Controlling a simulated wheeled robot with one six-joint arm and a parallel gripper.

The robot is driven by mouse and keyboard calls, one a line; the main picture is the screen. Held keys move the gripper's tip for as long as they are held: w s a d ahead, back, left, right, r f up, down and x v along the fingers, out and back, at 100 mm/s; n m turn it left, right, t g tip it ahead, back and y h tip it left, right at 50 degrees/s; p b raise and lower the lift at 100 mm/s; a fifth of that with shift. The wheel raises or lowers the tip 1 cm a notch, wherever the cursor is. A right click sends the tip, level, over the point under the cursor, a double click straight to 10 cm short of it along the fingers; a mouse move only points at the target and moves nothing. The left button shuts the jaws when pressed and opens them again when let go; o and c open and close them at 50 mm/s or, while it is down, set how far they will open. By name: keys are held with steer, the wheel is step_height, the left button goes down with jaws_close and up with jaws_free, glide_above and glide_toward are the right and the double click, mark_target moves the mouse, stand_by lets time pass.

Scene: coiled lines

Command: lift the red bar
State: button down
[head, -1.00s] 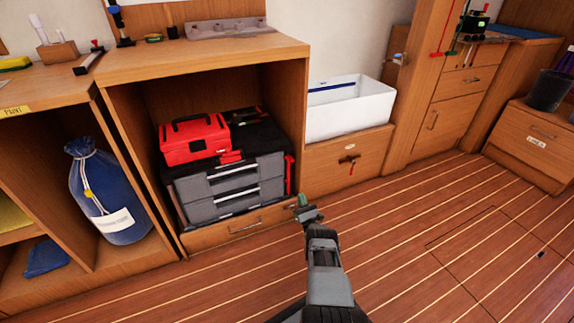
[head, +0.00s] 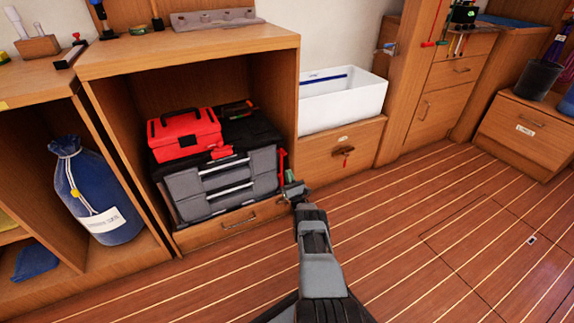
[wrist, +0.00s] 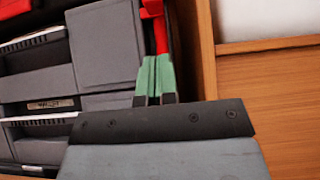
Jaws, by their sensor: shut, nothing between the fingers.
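The red bar (head: 282,164) stands upright at the right side of the grey drawer toolbox (head: 221,183), inside the open cabinet. In the wrist view, a red bar (wrist: 161,32) runs up from just beyond the fingertips, with the grey toolbox (wrist: 103,45) to its left. My gripper (head: 289,182) is at the bar's lower end in the head view. Its green fingertips (wrist: 155,78) are together, with nothing between them. They overlap the bar's lower part in the picture; I cannot tell whether they touch it.
A red toolbox (head: 184,134) sits on top of the grey one. The cabinet's right wall (head: 288,110) is close beside the bar. A white bin (head: 342,99) stands on a drawer unit to the right.

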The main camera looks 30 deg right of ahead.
step_height(320, 180, up, 6)
steer(key=w, duration=0.1)
steer(key=shift+w, duration=0.4)
steer(key=shift+d+f, duration=0.1)
